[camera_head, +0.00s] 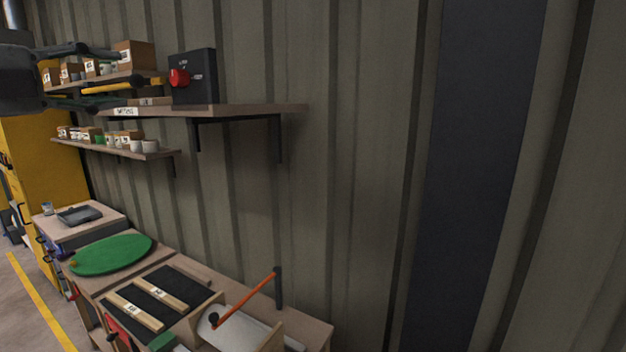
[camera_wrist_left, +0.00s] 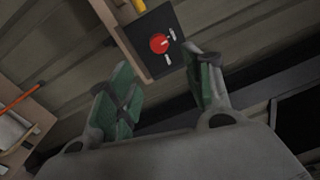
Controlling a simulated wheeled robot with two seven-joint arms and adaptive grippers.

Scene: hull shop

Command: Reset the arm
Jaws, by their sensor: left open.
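My left gripper (camera_head: 88,76) is at the upper left of the head view, in front of the wall shelves. Its two dark fingers are spread apart with nothing between them. In the left wrist view the green-padded fingers of the left gripper (camera_wrist_left: 165,90) are wide apart and empty. Beyond them shows a black box with a red knob (camera_wrist_left: 158,42). In the head view this black box (camera_head: 196,88) stands on the upper shelf, just right of the gripper, apart from it as far as I can tell. My right gripper is not in view.
A wooden shelf (camera_head: 255,108) juts from the corrugated wall (camera_head: 340,200). A lower shelf (camera_head: 160,154) holds cups and small boxes. Below is a workbench (camera_head: 310,327) with a green oval board (camera_head: 112,254), a black mat and an orange-handled lever (camera_head: 245,298). The wall at right is clear.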

